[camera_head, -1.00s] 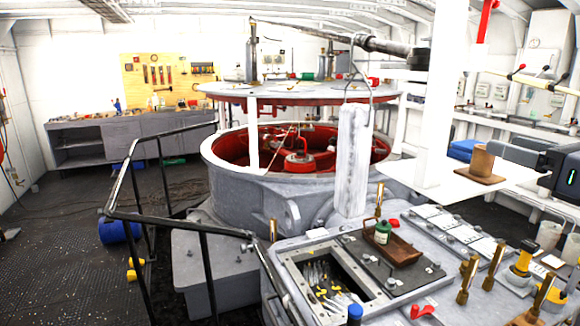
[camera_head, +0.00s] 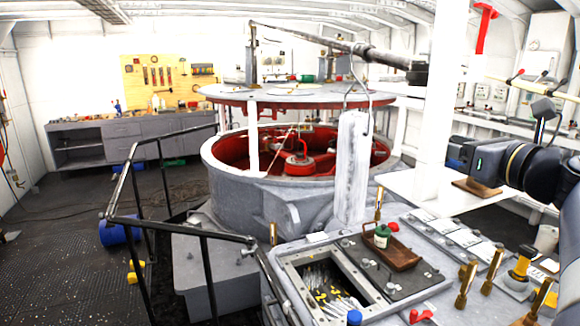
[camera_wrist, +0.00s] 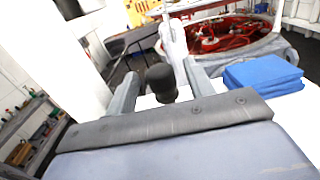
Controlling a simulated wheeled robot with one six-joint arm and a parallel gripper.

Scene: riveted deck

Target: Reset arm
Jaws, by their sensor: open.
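My gripper (camera_head: 455,155) reaches in from the right edge of the head view, in front of a white table and a white post. In the wrist view its two grey fingers (camera_wrist: 161,75) stand apart, so it is open. A dark cylinder (camera_wrist: 161,82) shows between the fingers in the wrist view; I cannot tell whether it is touched. In the head view my arm hides most of what stands on the wooden board (camera_head: 477,188).
A blue stack (camera_wrist: 263,75) lies right of the fingers in the wrist view. The grey machine deck holds an open tool bin (camera_head: 300,258), a brown tray (camera_head: 392,252), a green bottle (camera_head: 382,236) and brass fittings. A black railing (camera_head: 150,222) stands left; dark floor lies beyond.

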